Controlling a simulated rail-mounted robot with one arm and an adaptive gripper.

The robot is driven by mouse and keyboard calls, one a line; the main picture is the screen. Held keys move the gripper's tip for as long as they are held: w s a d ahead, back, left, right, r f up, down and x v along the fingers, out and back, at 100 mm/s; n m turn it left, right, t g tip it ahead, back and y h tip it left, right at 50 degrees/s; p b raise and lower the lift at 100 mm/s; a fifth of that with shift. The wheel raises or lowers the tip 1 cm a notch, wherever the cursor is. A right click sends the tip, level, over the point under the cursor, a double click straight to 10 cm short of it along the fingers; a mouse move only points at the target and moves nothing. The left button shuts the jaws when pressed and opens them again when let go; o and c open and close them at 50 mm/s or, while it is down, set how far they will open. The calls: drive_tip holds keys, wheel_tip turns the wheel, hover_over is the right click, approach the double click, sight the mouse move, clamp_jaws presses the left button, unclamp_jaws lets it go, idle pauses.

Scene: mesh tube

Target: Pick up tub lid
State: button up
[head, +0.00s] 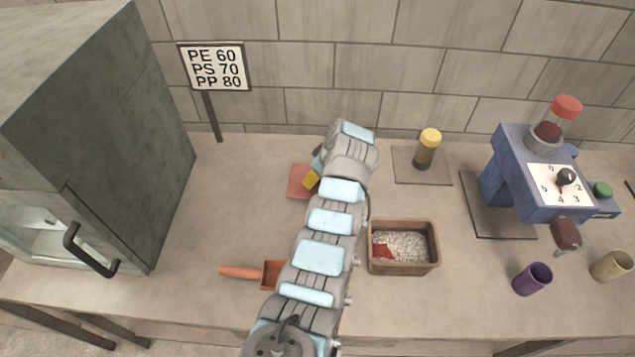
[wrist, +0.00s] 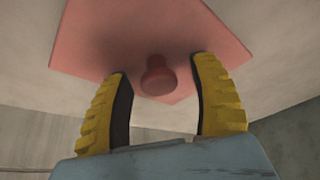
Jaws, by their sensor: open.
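The tub lid (head: 297,181) is a flat, square, reddish-pink plate lying on the bench at the back, left of the middle; my arm hides part of it in the head view. In the wrist view the lid (wrist: 105,35) fills the upper middle, with a round knob (wrist: 156,76) standing on it. My gripper (wrist: 160,95) is open, its two yellow ribbed fingers on either side of the knob and apart from it.
An open brown tub (head: 404,268) of pale granules with a red piece stands right of my arm. An orange scoop (head: 243,272) lies left. A yellow-capped jar (head: 427,149) and blue machine (head: 530,170) stand right, a grey cabinet (head: 110,150) left. Bare bench lies between cabinet and lid.

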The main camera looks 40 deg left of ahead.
clamp_jaws()
idle(0.3)
